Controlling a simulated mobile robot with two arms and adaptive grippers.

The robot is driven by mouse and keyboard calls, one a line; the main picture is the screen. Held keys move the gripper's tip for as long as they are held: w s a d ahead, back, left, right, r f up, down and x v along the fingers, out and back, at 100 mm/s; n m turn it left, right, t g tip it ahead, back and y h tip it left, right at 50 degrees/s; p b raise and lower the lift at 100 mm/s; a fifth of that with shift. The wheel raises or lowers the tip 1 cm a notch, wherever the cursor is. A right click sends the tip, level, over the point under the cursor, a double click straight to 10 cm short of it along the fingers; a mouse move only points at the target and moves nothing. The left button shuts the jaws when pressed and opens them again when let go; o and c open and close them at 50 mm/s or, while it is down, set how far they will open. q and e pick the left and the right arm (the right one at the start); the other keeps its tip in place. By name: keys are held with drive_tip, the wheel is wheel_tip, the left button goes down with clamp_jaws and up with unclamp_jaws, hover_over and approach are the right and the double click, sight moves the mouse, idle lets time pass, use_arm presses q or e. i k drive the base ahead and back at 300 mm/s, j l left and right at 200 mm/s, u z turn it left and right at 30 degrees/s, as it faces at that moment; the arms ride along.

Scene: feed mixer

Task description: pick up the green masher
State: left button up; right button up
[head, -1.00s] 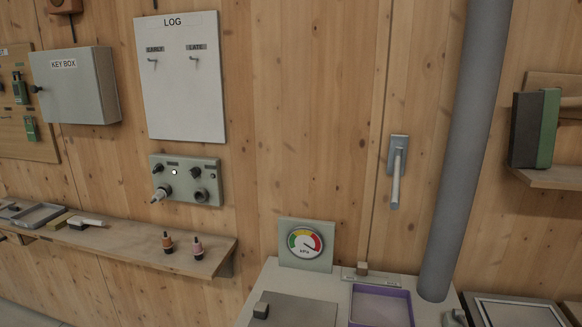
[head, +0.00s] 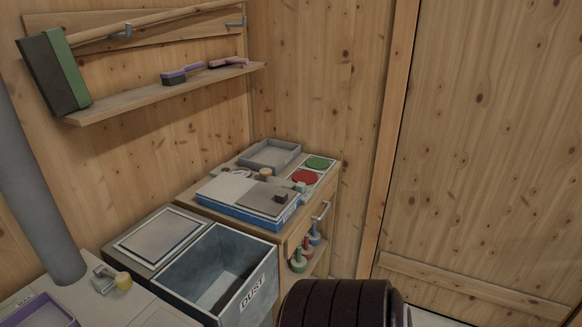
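Neither of my grippers is in view.
A grey DUST bin (head: 222,272) stands open left of the cabinet (head: 322,208). On the cabinet top are a blue-edged board (head: 240,210), a grey tray (head: 270,155), and green (head: 317,162) and red (head: 304,177) discs. A wall shelf (head: 150,95) holds brushes.

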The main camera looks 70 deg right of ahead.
sight(298, 263)
drive_tip(key=z, duration=2.45)
